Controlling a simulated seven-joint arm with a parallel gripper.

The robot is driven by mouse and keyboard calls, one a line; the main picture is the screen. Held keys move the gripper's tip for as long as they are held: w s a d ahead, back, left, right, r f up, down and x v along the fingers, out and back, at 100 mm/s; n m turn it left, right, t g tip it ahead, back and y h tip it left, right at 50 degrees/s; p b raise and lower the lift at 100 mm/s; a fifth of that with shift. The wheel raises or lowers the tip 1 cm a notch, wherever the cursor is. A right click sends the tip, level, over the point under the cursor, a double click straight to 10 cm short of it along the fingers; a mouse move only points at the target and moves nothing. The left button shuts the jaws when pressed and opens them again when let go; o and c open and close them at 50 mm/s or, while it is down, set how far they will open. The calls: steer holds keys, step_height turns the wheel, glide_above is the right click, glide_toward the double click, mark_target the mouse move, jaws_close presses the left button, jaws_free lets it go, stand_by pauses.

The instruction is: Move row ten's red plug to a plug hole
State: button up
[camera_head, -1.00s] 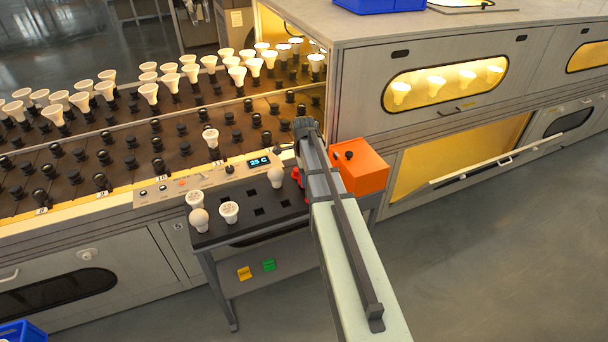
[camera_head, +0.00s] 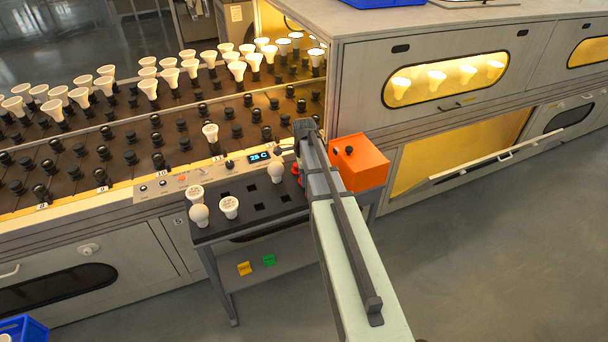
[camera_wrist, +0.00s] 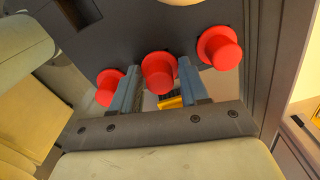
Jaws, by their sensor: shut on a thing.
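Three red plugs show in the wrist view: a left one (camera_wrist: 108,88), a middle one (camera_wrist: 158,72) and a right one (camera_wrist: 220,47). They sit at the dark tray (camera_wrist: 150,28). My gripper (camera_wrist: 157,82) is shut on the middle plug, with one blue-grey finger on each side of it. In the head view my arm hides most of the gripper, and a bit of red plug (camera_head: 296,169) shows at the tray's right end.
White bulbs stand on the tray, one (camera_head: 276,172) close to my arm. An orange box (camera_head: 362,162) is just right of my arm. A display panel (camera_head: 260,156) runs along the rack's front edge. A cabinet door (camera_head: 480,165) hangs open at the right.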

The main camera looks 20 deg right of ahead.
steer(key=shift+f, duration=0.25)
steer(key=o, duration=1.1)
steer(key=shift+r, duration=0.1)
step_height(320, 180, up, 14)
